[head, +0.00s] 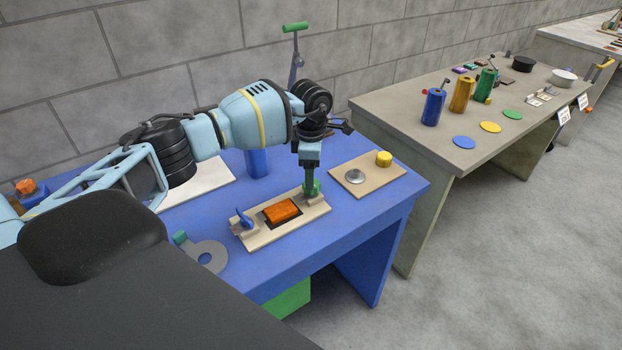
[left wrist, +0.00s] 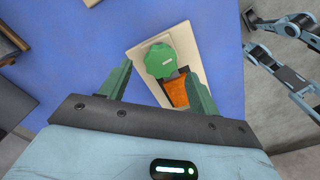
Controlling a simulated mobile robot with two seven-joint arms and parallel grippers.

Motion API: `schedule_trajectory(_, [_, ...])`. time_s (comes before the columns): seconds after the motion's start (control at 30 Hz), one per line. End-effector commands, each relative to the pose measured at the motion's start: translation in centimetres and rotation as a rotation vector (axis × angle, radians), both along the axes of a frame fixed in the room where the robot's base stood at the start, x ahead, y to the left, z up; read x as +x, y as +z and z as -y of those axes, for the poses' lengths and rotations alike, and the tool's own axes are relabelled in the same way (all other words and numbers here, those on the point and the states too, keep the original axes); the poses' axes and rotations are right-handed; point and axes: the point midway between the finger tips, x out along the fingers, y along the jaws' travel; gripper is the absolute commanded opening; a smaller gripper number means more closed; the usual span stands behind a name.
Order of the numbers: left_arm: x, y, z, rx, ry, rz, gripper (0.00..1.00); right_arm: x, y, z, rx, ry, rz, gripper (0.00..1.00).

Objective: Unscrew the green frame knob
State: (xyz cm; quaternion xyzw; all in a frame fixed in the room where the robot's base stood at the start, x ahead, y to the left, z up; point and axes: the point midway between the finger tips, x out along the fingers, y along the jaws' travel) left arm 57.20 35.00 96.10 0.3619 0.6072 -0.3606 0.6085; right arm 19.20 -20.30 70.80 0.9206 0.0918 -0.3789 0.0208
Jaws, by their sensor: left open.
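The frame is a beige board (head: 262,239) on the blue table. An orange block (head: 283,212) sits in its dark recess. The green frame knob (head: 317,187) stands at the board's right end, partly hidden by my gripper. A blue knob (head: 243,219) is at the left end. My left gripper (head: 309,188) points down at the green knob, its fingers open. In the left wrist view the green knob (left wrist: 160,60) shows between and beyond the two open green fingertips (left wrist: 157,77), with visible space on both sides.
A tan board (head: 350,181) with a grey disc and a yellow knob (head: 384,158) lies right of the frame. A grey ring-ended plate (head: 205,258) lies front left, a blue cylinder (head: 258,163) behind. A separate grey table (head: 440,130) stands to the right.

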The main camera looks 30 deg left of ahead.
Motion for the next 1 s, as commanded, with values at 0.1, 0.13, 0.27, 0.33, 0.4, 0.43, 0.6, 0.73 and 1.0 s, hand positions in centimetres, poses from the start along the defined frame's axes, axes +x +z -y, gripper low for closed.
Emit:
schedule_trajectory(0.1, [0.0, 2.0, 0.0, -0.001, 0.000, 0.002, 0.62, -0.1, -0.1, 0.1, -0.002, 0.002, -0.002, 0.36])
schedule_trajectory(0.13, [0.0, 2.3, 0.0, -0.001, 0.000, 0.000, 0.62, -0.1, -0.1, 0.1, -0.002, 0.003, -0.003, 0.36])
schedule_trajectory(0.27, [0.0, 3.6, 0.0, 0.000, 0.000, 0.000, 0.62, -0.2, -0.2, 0.1, -0.004, 0.004, -0.004, 0.36])
schedule_trajectory(0.33, [0.0, 4.0, 0.0, 0.001, 0.001, 0.000, 0.62, -0.2, -0.2, 0.1, -0.004, 0.004, -0.004, 0.36])
schedule_trajectory(0.4, [0.0, 4.3, 0.0, 0.001, 0.001, 0.000, 0.62, -0.2, -0.2, 0.1, -0.004, 0.004, -0.004, 0.36])
schedule_trajectory(0.43, [0.0, 4.3, 0.0, 0.001, 0.001, 0.000, 0.62, -0.2, -0.2, 0.1, -0.004, 0.004, -0.004, 0.36])
schedule_trajectory(0.6, [0.0, 4.3, 0.0, 0.000, 0.001, -0.001, 0.62, -0.1, -0.1, 0.1, -0.004, 0.004, -0.003, 0.36])
schedule_trajectory(0.73, [0.0, 4.3, 0.0, 0.000, 0.001, -0.001, 0.62, -0.1, -0.1, 0.1, -0.003, 0.004, -0.002, 0.36])
schedule_trajectory(1.0, [-0.2, 3.6, 0.9, -0.026, -0.005, -0.005, 0.62, -0.1, -0.1, 0.0, -0.001, 0.002, -0.003, 0.36])
